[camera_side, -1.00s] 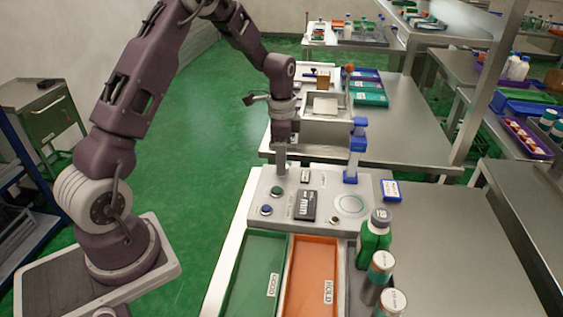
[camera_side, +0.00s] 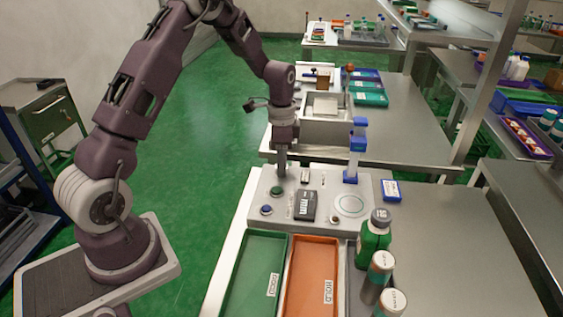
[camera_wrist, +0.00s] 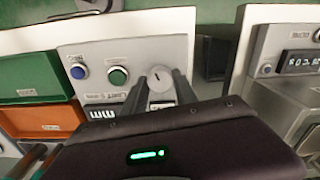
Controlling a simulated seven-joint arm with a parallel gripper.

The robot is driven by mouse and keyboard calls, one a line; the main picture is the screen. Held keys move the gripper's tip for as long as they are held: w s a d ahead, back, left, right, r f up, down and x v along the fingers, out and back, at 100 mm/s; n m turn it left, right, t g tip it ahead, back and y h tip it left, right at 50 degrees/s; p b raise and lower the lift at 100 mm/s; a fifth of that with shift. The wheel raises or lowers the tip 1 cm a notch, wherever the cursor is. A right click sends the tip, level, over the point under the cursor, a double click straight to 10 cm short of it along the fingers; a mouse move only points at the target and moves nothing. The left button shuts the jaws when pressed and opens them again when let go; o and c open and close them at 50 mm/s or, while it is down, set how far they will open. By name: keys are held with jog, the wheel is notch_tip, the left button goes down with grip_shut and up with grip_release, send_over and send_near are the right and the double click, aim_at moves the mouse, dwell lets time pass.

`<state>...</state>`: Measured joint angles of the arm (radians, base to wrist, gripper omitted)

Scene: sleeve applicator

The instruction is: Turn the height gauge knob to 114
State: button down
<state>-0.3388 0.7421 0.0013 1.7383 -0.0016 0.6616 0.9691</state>
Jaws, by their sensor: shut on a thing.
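My gripper (camera_wrist: 160,82) points down at the back left of the grey gauge panel (camera_side: 330,183). In the wrist view its two dark fingers stand on either side of a light round knob (camera_wrist: 160,76) with a short dark mark on its top. The gripper is shut on this knob. In the side view, my gripper (camera_side: 282,170) hides the knob. A dark display marked mm (camera_side: 305,206) lies on the panel; it also shows in the wrist view (camera_wrist: 101,113), partly covered by my gripper. I cannot read a number on it.
A green button (camera_wrist: 118,75) and a blue button (camera_wrist: 78,72) sit near the knob. A blue post (camera_side: 356,150) rises at the panel's back right. A green tray (camera_side: 236,295) and an orange tray (camera_side: 300,290) lie in front. Bottles (camera_side: 375,238) stand to the right.

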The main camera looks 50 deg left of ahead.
jog(key=n, duration=0.3)
jog(key=shift+n, duration=0.3)
jog(key=n, duration=0.4)
jog(key=shift+n, duration=0.3)
jog(key=n, duration=0.4)
jog(key=shift+n, duration=2.1)
jog(key=c, duration=1)
grip_release()
jog(key=shift+o, duration=0.2)
